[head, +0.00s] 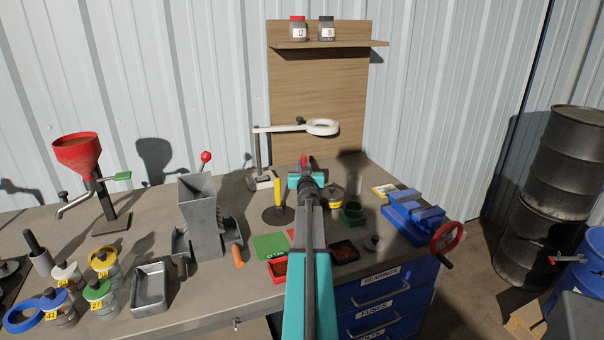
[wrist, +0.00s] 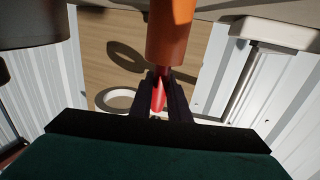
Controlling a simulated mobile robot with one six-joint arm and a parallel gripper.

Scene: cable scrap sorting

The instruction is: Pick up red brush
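My gripper (head: 305,177) is raised above the back of the workbench. In the wrist view, its two dark fingers (wrist: 160,94) are closed around a narrow red piece. This looks like the red brush (wrist: 158,96). A thicker orange-red cylinder (wrist: 170,30) continues from it towards the top of the wrist view, apparently part of the same brush. In the head view only a small red bit of it (head: 304,160) shows above the teal gripper body. The rest is hidden behind the gripper.
A white ring lamp (head: 322,127) stands close behind my gripper. A grey hopper (head: 200,215), a red funnel (head: 77,152) and several jars are to the left. A blue vise (head: 412,217) is to the right. Small trays and a green mat (head: 270,246) lie below.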

